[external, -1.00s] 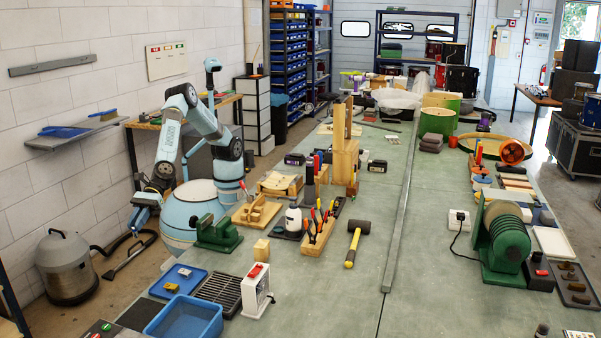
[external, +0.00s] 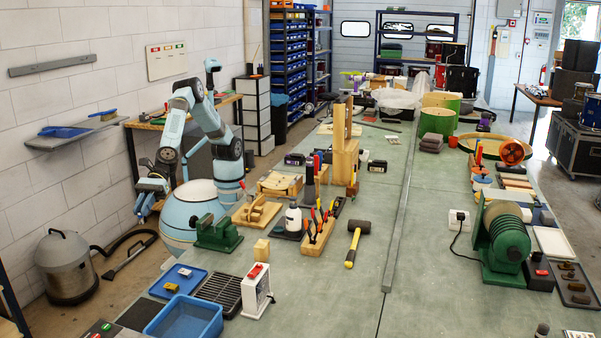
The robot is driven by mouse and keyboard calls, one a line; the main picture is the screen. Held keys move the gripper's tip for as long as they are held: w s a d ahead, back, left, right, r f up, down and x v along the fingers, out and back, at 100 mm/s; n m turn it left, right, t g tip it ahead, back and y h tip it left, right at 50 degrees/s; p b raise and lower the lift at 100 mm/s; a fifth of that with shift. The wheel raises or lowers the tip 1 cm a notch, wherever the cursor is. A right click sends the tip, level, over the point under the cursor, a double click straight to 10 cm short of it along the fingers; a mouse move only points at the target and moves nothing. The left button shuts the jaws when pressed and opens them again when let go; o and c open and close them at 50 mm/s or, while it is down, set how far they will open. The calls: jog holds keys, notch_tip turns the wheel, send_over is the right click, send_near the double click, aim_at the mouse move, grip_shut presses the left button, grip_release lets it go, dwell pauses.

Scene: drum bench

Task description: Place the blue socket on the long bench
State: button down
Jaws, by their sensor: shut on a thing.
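My gripper (external: 143,207) is at the left, at the low end of my bent arm. It hangs beyond the left edge of the long green bench (external: 325,290), in front of the white wall. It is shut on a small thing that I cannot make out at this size. I cannot pick out the blue socket for certain anywhere in view. The bench top runs from the front to the back of the room.
A green vise (external: 218,236), a blue tray (external: 178,281) and a blue bin (external: 186,320) line the bench's near left side. A tool block (external: 318,238) and a mallet (external: 355,243) lie farther in. Bare bench shows at front centre. A vacuum (external: 66,268) stands on the floor.

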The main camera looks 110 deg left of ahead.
jog(key=w+a+f+n+t+y, duration=0.2)
jog(key=w+a+n+t+y, duration=0.15)
jog(key=w+a, duration=0.8)
jog(key=w+a+f+n+t+y, duration=0.3)
jog(key=w+a, duration=0.5)
jog(key=w, duration=0.7)
jog(key=w+a+f+n+t+y, duration=0.15)
jog(key=w+a+n+t, duration=0.3)
jog(key=w+a, duration=0.7)
jog(key=w+a+r+n+y, duration=0.1)
jog(key=w+a+n+y, duration=0.3)
jog(key=a, duration=0.5)
jog(key=w+a+r+n+y, duration=0.1)
jog(key=w+a+y, duration=0.1)
jog(key=w+a, duration=0.6)
jog(key=a+r+n+g+y, duration=0.1)
jog(key=a+r+n+y, duration=0.2)
jog(key=a, duration=0.9)
jog(key=a+r+n+g+y, duration=0.1)
jog(key=a+r+n+y, duration=0.2)
jog(key=a, duration=0.9)
jog(key=shift+d+f, duration=0.2)
jog(key=shift+f, duration=6)
jog(key=shift+d+f, duration=0.15)
jog(key=shift+f, duration=6)
